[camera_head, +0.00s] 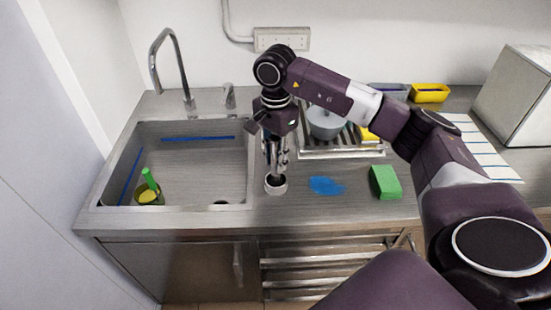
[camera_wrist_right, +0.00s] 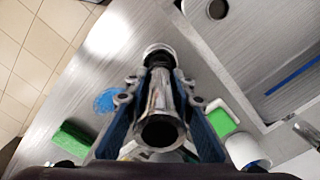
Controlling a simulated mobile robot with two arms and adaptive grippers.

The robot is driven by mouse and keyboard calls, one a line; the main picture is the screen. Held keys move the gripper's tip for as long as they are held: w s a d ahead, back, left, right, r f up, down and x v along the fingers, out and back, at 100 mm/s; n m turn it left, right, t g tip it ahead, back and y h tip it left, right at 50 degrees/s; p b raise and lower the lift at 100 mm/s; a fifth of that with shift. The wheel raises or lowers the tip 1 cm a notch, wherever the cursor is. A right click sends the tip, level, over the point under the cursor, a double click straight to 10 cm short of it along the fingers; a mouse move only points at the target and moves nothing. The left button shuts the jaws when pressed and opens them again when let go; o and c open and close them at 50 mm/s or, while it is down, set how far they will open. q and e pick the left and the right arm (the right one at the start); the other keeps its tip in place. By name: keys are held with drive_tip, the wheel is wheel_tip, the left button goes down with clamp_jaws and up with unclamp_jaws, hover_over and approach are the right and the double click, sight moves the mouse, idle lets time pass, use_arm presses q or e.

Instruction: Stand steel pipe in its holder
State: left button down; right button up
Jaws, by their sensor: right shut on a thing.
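My right gripper (camera_head: 276,160) points down over the counter, left of the blue patch, and is shut on the steel pipe. The steel pipe (camera_wrist_right: 160,95) is a shiny hollow tube, with its near open end facing the camera in the right wrist view. Its far end is at the holder (camera_head: 275,187), a small pale round cup with a dark opening. The holder's white rim also shows in the right wrist view (camera_wrist_right: 153,48). The pipe looks roughly upright and lined up with the opening. I cannot tell how deep its lower end sits. My left gripper is not in view.
A green sponge (camera_head: 385,182) and a blue patch (camera_head: 325,185) are to the right. A dish rack (camera_head: 345,150) with a grey bowl (camera_head: 325,122) stands behind.

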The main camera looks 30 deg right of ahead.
sight(276, 138)
drive_tip(key=shift+f+b, duration=0.55)
drive_tip(key=shift+f, duration=0.15)
drive_tip(key=o, duration=0.7)
drive_tip(key=shift+o, duration=0.2)
drive_tip(key=shift+r, duration=0.15)
drive_tip(key=shift+r+p, duration=3.4)
drive_tip(key=shift+r, duration=2.05)
drive_tip(key=shift+s+f, duration=0.15)
